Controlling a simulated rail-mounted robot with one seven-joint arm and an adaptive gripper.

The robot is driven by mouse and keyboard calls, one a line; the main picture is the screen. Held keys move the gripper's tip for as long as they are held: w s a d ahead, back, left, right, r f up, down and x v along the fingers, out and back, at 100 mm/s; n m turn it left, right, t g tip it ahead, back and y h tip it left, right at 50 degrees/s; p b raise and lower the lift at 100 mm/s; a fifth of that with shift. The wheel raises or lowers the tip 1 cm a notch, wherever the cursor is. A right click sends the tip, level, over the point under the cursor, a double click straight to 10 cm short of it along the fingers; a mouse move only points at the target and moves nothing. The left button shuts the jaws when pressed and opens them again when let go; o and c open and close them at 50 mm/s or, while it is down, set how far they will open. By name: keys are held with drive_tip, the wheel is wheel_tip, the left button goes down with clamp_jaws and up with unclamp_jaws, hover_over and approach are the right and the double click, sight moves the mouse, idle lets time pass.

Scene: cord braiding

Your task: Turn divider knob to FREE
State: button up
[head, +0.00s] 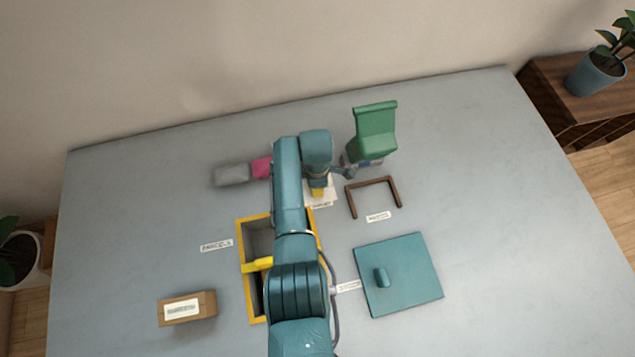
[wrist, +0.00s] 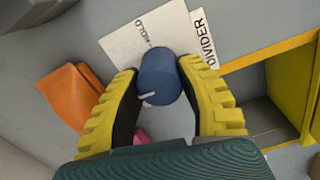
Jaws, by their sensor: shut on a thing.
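The divider knob (wrist: 160,70) is a blue round knob with a short white pointer mark, which points to the lower left in the wrist view. It stands on a white card (wrist: 130,35) that reads HOLD, beside a DIVIDER label (wrist: 204,38). FREE is not readable here. My gripper (wrist: 158,84) is shut on the knob, with one yellow finger on each side. In the head view my gripper (head: 318,191) is over the card (head: 328,196), and the knob is hidden under it.
A yellow-rimmed bin (head: 241,240) with a yellow divider bar (head: 257,265) is partly under my arm. A teal lid (head: 410,275), a brown frame (head: 374,182) and a green chair-shaped object (head: 376,130) lie right. A cardboard box (head: 187,308) is front left.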

drive_tip(key=shift+f, duration=0.1)
drive_tip(key=o, duration=1.2)
drive_tip(key=shift+a, duration=0.15)
wheel_tip(320, 180, up, 12)
drive_tip(key=shift+r, duration=0.1)
